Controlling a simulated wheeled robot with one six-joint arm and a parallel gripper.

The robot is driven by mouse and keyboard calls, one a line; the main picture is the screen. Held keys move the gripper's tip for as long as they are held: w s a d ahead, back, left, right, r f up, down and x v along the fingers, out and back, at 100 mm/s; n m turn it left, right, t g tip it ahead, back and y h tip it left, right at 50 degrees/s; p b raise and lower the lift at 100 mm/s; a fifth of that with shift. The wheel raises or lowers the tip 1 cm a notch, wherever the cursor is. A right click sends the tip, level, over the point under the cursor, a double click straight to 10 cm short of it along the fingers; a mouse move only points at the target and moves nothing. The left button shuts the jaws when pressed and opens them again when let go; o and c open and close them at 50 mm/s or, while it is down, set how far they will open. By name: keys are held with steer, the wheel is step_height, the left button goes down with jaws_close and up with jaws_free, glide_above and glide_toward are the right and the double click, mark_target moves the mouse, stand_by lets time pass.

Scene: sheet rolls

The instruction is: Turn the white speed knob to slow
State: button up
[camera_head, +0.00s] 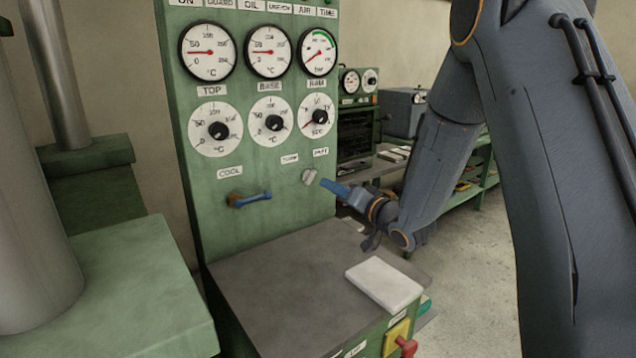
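The small white knob (309,176) is on the lower right part of the green control panel (285,195), below two small labels. The right label (321,152) seems to read FAST; the left label (289,159) is too blurred to read surely. My gripper (323,183) comes in from the right, with its blue finger end pointing at the knob. Its tip is just right of the knob; I cannot tell if it touches. The fingers overlap from this side, so their opening is hidden. The knob's exact pointing direction is too small to tell.
A blue-handled lever (252,199) sits left of the knob, under the COOL label. Dials and gauges fill the panel above.

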mark_target(313, 177)
steer(key=shift+p+x, duration=0.85)
steer(key=shift+x, duration=3.05)
steer(key=shift+r, duration=0.1)
jaws_close()
